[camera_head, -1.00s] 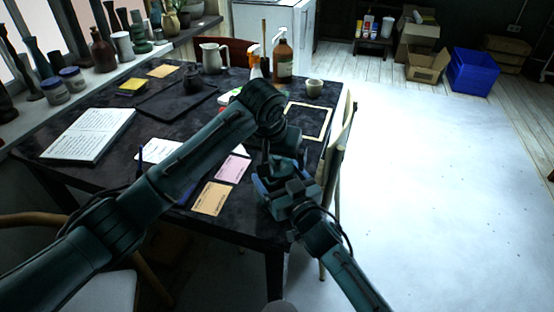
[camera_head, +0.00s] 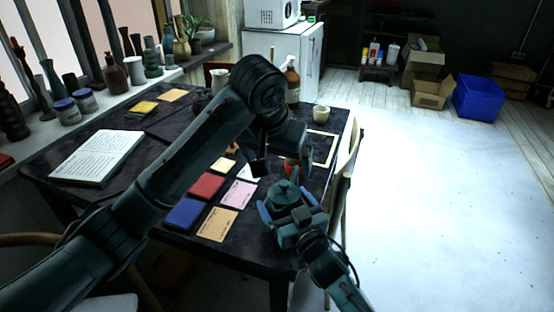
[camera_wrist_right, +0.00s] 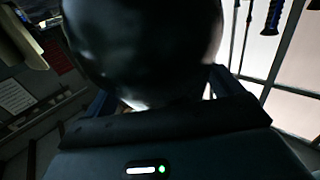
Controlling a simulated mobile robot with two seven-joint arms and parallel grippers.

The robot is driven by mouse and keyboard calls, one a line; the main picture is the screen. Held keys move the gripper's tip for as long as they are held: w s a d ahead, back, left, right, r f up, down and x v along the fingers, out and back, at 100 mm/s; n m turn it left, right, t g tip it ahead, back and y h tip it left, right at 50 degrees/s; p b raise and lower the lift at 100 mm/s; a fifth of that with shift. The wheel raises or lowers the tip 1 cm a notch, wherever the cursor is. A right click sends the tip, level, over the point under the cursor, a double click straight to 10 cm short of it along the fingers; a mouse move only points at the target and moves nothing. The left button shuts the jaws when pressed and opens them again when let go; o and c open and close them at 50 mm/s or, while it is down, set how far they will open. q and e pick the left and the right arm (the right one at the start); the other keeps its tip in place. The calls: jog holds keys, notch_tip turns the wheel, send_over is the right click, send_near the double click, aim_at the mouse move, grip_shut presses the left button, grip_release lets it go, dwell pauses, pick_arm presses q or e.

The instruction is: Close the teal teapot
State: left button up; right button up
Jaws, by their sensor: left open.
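The teal teapot (camera_head: 289,196) is held in my right gripper (camera_head: 287,211), just off the front right of the table. Its rounded dark body (camera_wrist_right: 145,45) fills the upper middle of the right wrist view, between the blue fingers. A lid with a small knob (camera_head: 286,184) shows on top of the teapot; I cannot tell how exactly it is seated. My left gripper (camera_head: 281,164) is open just above the teapot, with its fingers apart and nothing seen between them.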

jog(key=shift+o, duration=0.8)
jog(key=v, duration=1.3)
jog(key=shift+s, duration=0.1)
